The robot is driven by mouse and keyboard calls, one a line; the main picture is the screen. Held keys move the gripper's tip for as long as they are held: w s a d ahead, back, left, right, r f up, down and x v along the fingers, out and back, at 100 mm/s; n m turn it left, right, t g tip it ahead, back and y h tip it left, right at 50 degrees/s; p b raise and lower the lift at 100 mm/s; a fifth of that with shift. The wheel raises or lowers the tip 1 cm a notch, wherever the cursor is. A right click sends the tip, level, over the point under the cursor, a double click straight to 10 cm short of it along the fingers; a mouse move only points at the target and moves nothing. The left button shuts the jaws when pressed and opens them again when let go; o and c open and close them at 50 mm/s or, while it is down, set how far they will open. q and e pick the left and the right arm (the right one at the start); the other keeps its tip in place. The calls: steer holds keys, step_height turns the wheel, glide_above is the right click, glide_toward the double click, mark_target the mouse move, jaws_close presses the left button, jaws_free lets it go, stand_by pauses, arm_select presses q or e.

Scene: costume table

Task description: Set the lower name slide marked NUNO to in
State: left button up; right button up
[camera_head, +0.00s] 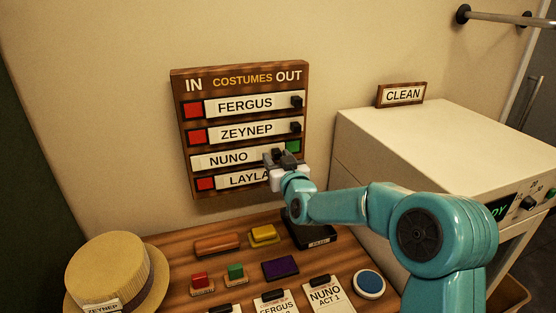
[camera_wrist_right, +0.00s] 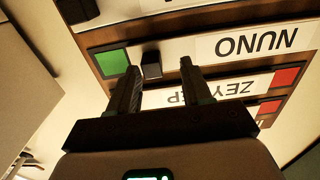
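The wooden name board (camera_head: 240,83) hangs on the wall, marked IN at left and OUT at right. The white NUNO slide (camera_head: 225,159) is its third row. It sits at the left of its slot, with a green patch (camera_head: 292,146) showing at the right end. In the right wrist view, upside down, the NUNO slide (camera_wrist_right: 255,42) has a black knob (camera_wrist_right: 151,65) beside the green patch (camera_wrist_right: 112,62). My right gripper (camera_head: 279,155) is at the knob's end of the row. Its fingers (camera_wrist_right: 160,67) are apart, with the knob appearing between their tips; contact is unclear. My left gripper is not in view.
The FERGUS (camera_head: 245,104), ZEYNEP (camera_head: 246,131) and LAYLA (camera_head: 245,178) slides sit to the right, with red patches at left. Below are a straw hat (camera_head: 110,262), coloured pads, stamps and cards on the table. A white machine (camera_head: 430,135) stands at right.

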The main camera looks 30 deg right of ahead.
steer(key=shift+s+d+f, duration=0.1)
steer(key=shift+d+f, duration=0.1)
steer(key=shift+d, duration=0.1)
steer(key=b+v, duration=0.4)
steer(key=v, duration=1.2)
steer(key=shift+a+r, duration=0.2)
steer(key=shift+a, duration=0.2)
